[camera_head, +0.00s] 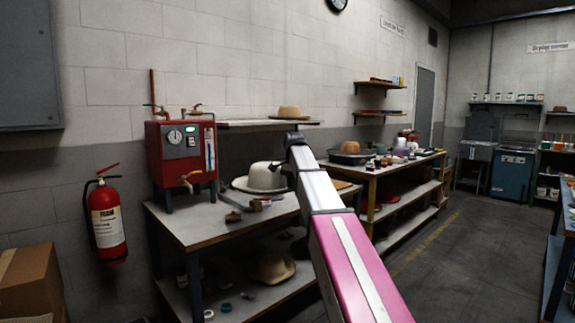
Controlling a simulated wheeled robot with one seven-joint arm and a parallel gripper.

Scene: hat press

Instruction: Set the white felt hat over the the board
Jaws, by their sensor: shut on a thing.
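The white felt hat (262,177) is at the back of the near workbench, right of the red machine, with its crown up and brim roughly level. My gripper (291,178) is at the right side of the hat, shut on it, with the fingertips small and dark in this view. I cannot tell whether the brim touches the bench or hangs just above it. A flat brown board (345,186) shows partly at the right end of the bench, behind my arm, which hides some of it.
The red machine (181,152) stands on the left of the workbench (185,222). Small brown fittings (233,216) lie near the hat. A tan hat (289,112) sits on the wall shelf above, another (272,268) on the lower shelf. The floor (455,255) at right is clear.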

